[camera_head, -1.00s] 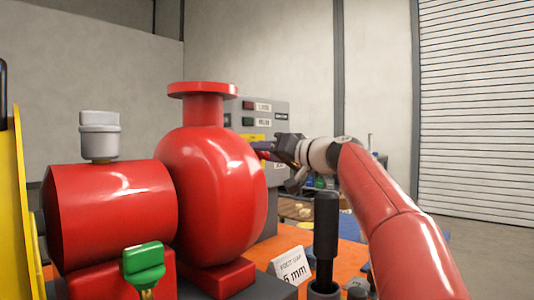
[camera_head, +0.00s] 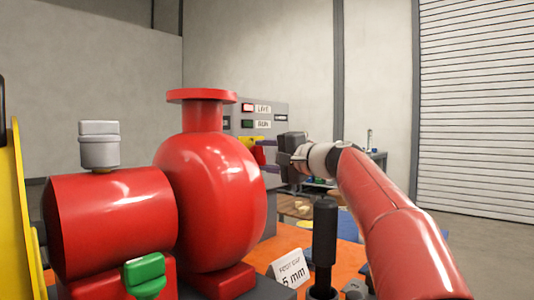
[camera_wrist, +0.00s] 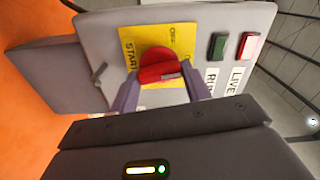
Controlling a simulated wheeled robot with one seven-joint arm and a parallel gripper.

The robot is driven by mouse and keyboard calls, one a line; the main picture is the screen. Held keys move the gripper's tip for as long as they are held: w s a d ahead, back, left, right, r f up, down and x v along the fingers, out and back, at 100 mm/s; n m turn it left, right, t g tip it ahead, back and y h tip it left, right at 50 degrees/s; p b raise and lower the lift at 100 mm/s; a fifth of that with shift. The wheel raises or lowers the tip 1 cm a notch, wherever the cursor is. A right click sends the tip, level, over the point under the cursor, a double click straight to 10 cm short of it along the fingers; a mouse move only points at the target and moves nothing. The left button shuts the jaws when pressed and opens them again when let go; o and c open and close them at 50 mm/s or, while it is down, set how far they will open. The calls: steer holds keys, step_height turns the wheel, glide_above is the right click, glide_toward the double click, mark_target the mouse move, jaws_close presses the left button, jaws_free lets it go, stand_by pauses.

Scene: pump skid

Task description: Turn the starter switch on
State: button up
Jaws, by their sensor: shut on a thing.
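The starter switch is a red rotary knob (camera_wrist: 160,68) on a yellow plate (camera_wrist: 135,42) marked START, on the grey panel (camera_wrist: 205,20). In the wrist view the knob's ridge lies nearly level, with a pale mark toward its right end; the small position letters are hard to read. My gripper (camera_wrist: 161,88) is shut on the knob, one finger on each side of it.
A green lamp (camera_wrist: 218,45) labelled RUN and a red lamp (camera_wrist: 251,45) labelled LIVE sit beside the switch. A small grey lever (camera_wrist: 98,74) sticks out nearby. The red pump (camera_head: 208,195) stands left of my arm. A black upright handle (camera_head: 325,230) stands close below my arm.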

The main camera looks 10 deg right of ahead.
steer(key=shift+d+m, duration=0.1)
steer(key=shift+m, duration=0.8)
steer(key=o, duration=1)
steer(key=b+v, duration=0.1)
steer(key=v, duration=0.6)
steer(key=shift+s+d+b, duration=0.25)
steer(key=shift+s+b, duration=0.05)
steer(key=shift+f, duration=0.1)
